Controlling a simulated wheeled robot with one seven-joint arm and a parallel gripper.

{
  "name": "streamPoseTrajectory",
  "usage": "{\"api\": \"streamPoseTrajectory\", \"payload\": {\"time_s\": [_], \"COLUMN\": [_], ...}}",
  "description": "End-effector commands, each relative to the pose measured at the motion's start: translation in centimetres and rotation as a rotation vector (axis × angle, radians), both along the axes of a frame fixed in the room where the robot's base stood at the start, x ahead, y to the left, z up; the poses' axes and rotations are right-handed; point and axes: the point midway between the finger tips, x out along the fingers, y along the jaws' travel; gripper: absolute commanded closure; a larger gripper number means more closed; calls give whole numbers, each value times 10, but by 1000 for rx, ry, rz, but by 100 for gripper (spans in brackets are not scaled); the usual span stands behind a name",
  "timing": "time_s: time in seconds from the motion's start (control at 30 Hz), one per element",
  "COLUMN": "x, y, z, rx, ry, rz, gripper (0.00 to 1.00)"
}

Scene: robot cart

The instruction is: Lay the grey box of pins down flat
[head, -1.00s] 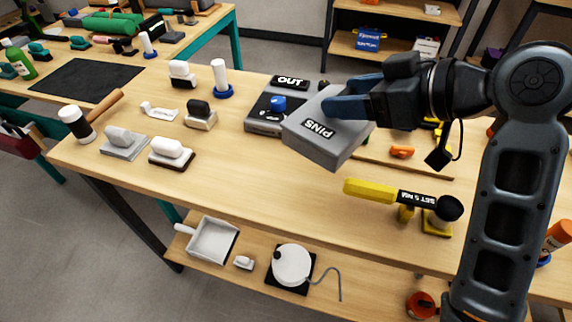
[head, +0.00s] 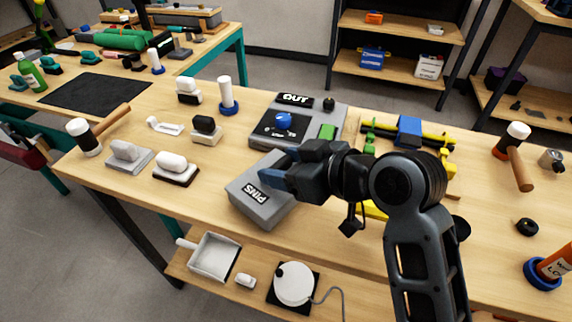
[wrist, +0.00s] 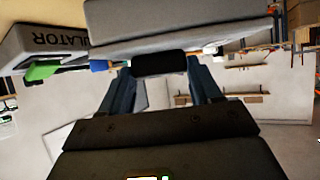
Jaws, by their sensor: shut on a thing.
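The grey box of pins (head: 262,207) has a black PINS label on the side facing the head camera. My gripper (head: 278,180) is shut on it from the right side. The box is tilted a little in the head view and sits over the front part of the wooden bench; I cannot tell whether it touches the top. The far side of the box is hidden.
A grey unit marked OUT (head: 345,110) stands just behind the box. White and grey blocks (head: 175,168) and a mallet (head: 85,138) lie to the left. Yellow tools (head: 372,210) are partly hidden behind my arm. Bare bench top (head: 215,172) shows left of the box.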

Motion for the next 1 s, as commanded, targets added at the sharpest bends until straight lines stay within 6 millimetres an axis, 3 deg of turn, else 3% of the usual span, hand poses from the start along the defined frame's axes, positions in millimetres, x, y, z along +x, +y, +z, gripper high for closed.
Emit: {"api": "streamPoseTrajectory", "payload": {"time_s": [0.37,0.4,0.67,1.0], "x": [0,0,0,-2], "y": [0,0,0,-3], "z": [-5,-6,-5,0], "rx": [1,-1,0,0], "ry": [-2,-1,-1,-3], "rz": [0,0,0,-1], "gripper": [100,35,11,11]}}
